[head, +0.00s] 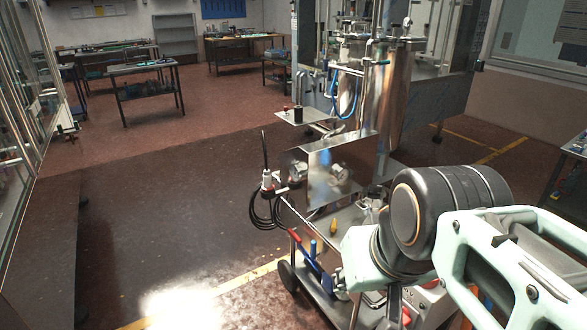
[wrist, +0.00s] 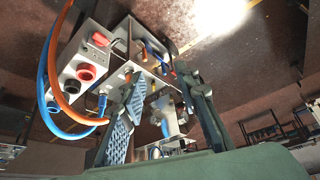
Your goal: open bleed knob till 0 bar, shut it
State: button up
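My gripper (wrist: 161,78) is open in the wrist view, with its two fingers well apart and nothing clasped between them. Beyond the fingers is a metal cart assembly with a pale fitting with blue parts (wrist: 166,118); I cannot tell whether it touches a finger. I cannot tell which part is the bleed knob, and no pressure reading is legible. In the head view my wrist hides much of the gripper and the nearby cart.
Orange (wrist: 66,112) and blue (wrist: 42,85) hoses arch left of the fingers. The head view shows red (head: 294,236) and blue (head: 313,250) handles on the cart, a coiled black cable (head: 265,208) and a steel tank (head: 393,95) behind. Floor left of the cart is clear.

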aim_at(333, 229)
jog(key=i+j+u, duration=0.1)
jog(key=i, duration=1.05)
